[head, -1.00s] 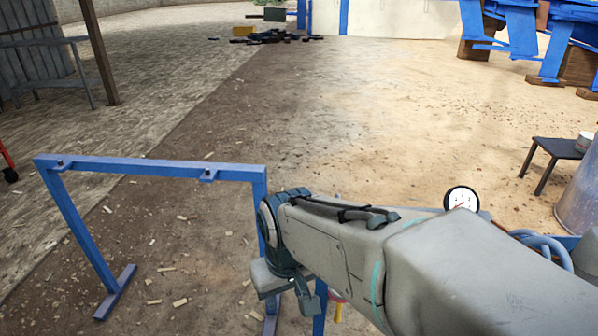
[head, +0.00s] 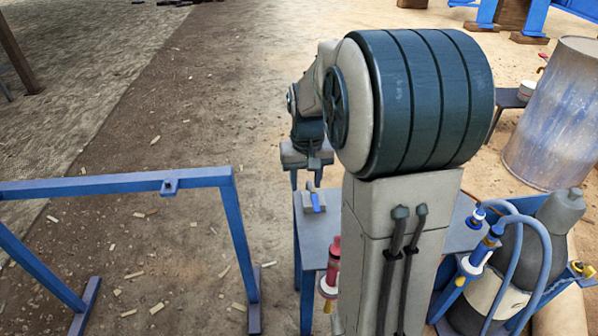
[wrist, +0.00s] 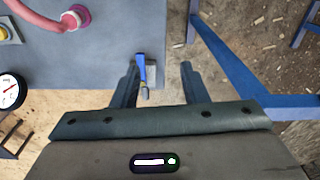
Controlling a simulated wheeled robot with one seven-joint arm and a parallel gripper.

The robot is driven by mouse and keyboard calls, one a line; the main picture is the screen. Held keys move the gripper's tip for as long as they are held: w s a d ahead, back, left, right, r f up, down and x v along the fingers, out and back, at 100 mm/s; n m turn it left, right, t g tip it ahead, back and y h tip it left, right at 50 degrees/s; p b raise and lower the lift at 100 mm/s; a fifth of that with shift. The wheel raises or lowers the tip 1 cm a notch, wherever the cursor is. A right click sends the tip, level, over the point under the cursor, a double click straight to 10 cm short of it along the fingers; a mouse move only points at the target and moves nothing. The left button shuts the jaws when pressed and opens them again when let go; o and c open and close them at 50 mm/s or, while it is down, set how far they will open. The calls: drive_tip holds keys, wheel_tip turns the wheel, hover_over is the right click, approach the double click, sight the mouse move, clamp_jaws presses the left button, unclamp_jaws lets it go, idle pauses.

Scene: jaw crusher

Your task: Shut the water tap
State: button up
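A small lever with a blue handle (head: 316,201) sits on a grey block at the edge of a grey table; it looks like the water tap. In the wrist view the blue lever (wrist: 142,68) points roughly up the picture, with its lower end near the gap between my fingers. My gripper (wrist: 158,70) is open and empty, its fingers apart, with the lever nearer the left finger. In the head view my gripper (head: 307,175) is above and beyond the lever, partly hidden by my arm. Contact cannot be told.
The grey table (wrist: 100,65) carries a pink hose fitting (wrist: 75,17); a dial gauge (wrist: 9,90) is at the left. A blue frame (head: 120,184) stands at the left. Hoses (head: 530,240) and a metal drum (head: 560,115) are at the right.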

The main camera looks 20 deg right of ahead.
drive_tip(key=m+p, duration=0.1)
drive_tip(key=p, duration=0.1)
hover_over(316, 204)
wheel_tip(316, 204, down, 2)
drive_tip(key=shift+g, duration=0.3)
wheel_tip(316, 204, down, 14)
drive_tip(key=shift+r+b, duration=0.1)
drive_tip(key=shift+b, duration=0.55)
drive_tip(key=shift+c, duration=0.3)
clamp_jaws()
